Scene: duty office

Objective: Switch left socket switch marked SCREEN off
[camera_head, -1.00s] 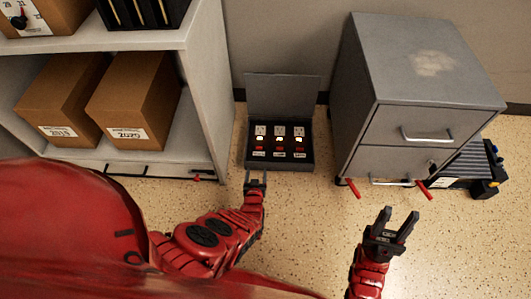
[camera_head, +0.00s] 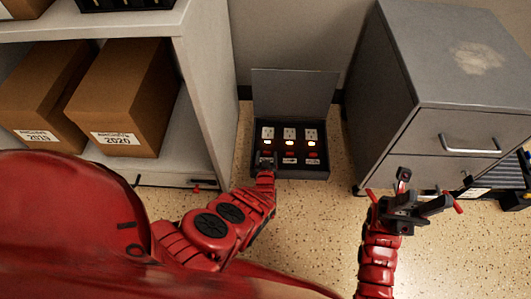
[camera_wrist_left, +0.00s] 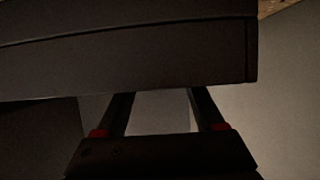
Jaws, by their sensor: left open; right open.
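A dark socket box (camera_head: 318,170) with its lid (camera_head: 293,92) raised stands on the floor between shelf and cabinet. It holds three sockets in a row: left (camera_head: 268,132), middle (camera_head: 290,133) and right (camera_head: 311,135). An orange-white light glows under each. Red switches sit below the middle (camera_head: 291,152) and right sockets. My left gripper (camera_head: 266,158) is open at the box's front left and covers the left label and most of the left switch. In the left wrist view its fingers (camera_wrist_left: 162,97) are apart before a dark wall. My right gripper (camera_head: 408,190) is open before the cabinet.
A grey shelf (camera_head: 208,75) with cardboard boxes (camera_head: 125,95) stands close on the left. A grey drawer cabinet (camera_head: 440,60) with metal handles stands on the right. Speckled floor (camera_head: 320,220) is free in front of the box.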

